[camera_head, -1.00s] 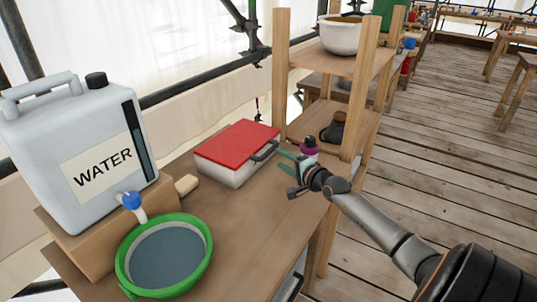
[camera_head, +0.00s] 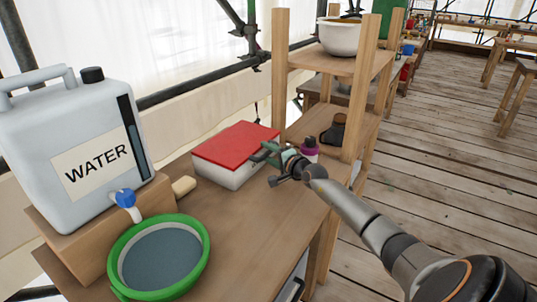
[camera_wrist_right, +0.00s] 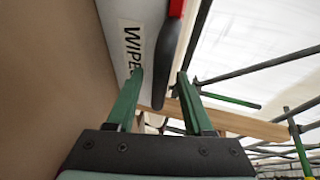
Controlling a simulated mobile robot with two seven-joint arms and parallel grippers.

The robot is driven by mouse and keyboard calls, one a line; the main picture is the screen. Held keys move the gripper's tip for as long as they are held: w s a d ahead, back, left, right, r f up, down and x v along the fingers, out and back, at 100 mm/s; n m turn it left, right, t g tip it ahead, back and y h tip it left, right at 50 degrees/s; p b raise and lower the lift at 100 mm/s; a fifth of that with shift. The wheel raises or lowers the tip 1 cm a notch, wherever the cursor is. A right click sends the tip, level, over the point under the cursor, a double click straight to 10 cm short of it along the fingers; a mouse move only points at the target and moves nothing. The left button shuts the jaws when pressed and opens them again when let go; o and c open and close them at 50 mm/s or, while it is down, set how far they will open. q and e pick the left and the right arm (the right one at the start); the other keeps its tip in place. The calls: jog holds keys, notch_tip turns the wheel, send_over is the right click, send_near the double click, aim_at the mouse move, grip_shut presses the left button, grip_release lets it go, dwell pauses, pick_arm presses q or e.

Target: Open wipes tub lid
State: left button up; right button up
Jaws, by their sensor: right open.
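The wipes tub (camera_head: 228,176) is a white box with a red lid (camera_head: 236,144), lying shut on the wooden bench. In the right wrist view the tub's white side with its lettered label (camera_wrist_right: 132,45) and a dark handle (camera_wrist_right: 163,60) show close ahead, with a strip of red lid (camera_wrist_right: 176,8) above. My right gripper (camera_head: 262,164) is at the tub's right front side, by the handle. In the wrist view its green fingers (camera_wrist_right: 160,85) are apart, with the handle's lower end seen between their tips; contact cannot be told. My left gripper is not in view.
A large water container (camera_head: 70,150) stands on a wooden block at the left, above a green-rimmed basin (camera_head: 114,260). A beige block (camera_head: 184,186) lies beside it. A shelf post (camera_head: 280,70) and a purple-and-black bottle (camera_head: 310,150) are close behind my right gripper.

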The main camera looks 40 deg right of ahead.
jog(key=shift+c, duration=0.3)
grip_shut()
dwell(1.0)
